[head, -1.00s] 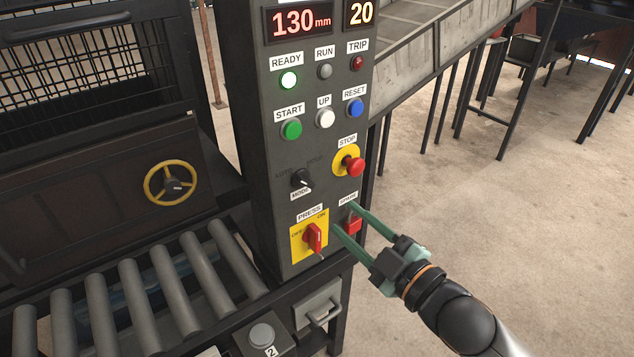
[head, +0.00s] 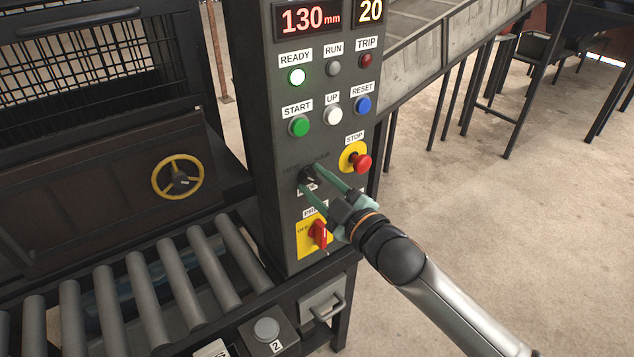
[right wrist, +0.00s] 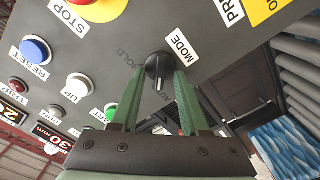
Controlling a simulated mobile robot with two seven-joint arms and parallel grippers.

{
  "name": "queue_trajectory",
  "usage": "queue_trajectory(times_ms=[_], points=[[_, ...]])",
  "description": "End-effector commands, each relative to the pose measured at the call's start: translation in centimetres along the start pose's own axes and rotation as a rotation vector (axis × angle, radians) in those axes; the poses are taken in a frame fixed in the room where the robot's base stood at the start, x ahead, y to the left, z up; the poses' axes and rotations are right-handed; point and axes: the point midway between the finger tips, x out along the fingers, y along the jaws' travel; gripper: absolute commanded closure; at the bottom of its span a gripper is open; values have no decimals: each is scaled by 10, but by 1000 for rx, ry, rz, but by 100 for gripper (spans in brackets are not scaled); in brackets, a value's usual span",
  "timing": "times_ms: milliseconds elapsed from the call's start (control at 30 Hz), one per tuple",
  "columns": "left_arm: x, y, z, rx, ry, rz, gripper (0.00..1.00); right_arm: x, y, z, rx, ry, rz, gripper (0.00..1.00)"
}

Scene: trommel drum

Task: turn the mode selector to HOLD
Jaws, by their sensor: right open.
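The mode selector (head: 307,174) is a black round knob on the dark control panel, above its MODE label. It also shows in the right wrist view (right wrist: 158,66), where its white-marked bar points down the picture, nearer the AUTO lettering than the HOLD lettering (right wrist: 134,62). My right gripper (head: 311,178) is open, its green fingers reaching the panel at the knob. In the right wrist view my right gripper (right wrist: 160,76) has one fingertip on either side of the knob; I cannot tell whether they touch it. My left gripper is not in view.
The yellow-backed red STOP button (head: 361,162) is just right of the selector. The red PRESS switch (head: 319,234) is below, close under the fingers. START (head: 299,126), UP (head: 332,115) and RESET (head: 363,104) buttons are above. Rollers (head: 140,290) lie left.

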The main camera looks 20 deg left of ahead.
Motion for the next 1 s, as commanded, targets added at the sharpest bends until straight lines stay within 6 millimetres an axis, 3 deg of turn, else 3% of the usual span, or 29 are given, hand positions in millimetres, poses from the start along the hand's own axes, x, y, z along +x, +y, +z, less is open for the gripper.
queue_trajectory(times_ms=[167, 567, 1000], points=[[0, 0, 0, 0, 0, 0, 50, 0, 0, 0, 0, 0, 0, 56], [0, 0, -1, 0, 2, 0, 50, 0, 0, 0, 0, 0, 0, 100], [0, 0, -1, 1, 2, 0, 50, 0, 0, 0, 1, -1, 0, 100]])
